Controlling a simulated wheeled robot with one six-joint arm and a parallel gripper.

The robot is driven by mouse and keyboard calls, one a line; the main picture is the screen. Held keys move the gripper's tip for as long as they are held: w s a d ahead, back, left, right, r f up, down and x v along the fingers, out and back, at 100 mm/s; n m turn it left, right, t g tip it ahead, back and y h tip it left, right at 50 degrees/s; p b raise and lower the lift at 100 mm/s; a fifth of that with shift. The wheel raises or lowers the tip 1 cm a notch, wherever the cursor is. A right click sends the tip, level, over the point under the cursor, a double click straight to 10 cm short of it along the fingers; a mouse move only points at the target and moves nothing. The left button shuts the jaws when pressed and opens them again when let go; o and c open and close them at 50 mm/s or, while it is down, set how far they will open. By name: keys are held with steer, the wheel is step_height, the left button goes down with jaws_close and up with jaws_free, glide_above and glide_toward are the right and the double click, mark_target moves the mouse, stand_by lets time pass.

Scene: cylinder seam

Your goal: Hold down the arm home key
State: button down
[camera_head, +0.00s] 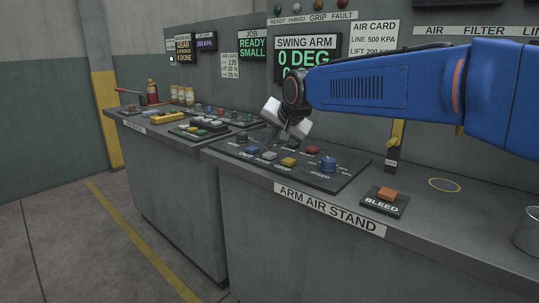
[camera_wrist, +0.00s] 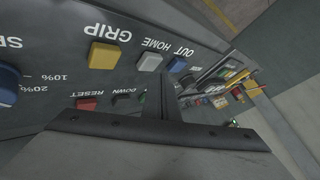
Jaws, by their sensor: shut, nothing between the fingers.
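The home key is a pale grey-white button (camera_head: 269,155) on the dark panel of the arm air stand. In the wrist view the white button (camera_wrist: 149,62) sits beside the upside-down HOME label, between a yellow key (camera_wrist: 103,55) and a blue key (camera_wrist: 176,64). My gripper (camera_head: 284,136) is over the back part of this panel, behind the home key in the head view. Its fingers are shut and empty, and they also show in the wrist view (camera_wrist: 165,97). They are apart from the home key. Some back-row keys are hidden behind the gripper.
A red reset key (camera_wrist: 87,103) and a dark down key (camera_wrist: 122,100) lie near the fingers. A blue speed knob (camera_head: 328,163) is at the panel's right. An orange bleed button (camera_head: 387,194) and a metal cup (camera_head: 527,231) stand farther right. Another key panel (camera_head: 185,126) is left.

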mark_target(271, 155)
steer(key=shift+r, duration=0.1)
steer(key=shift+r, duration=2.4)
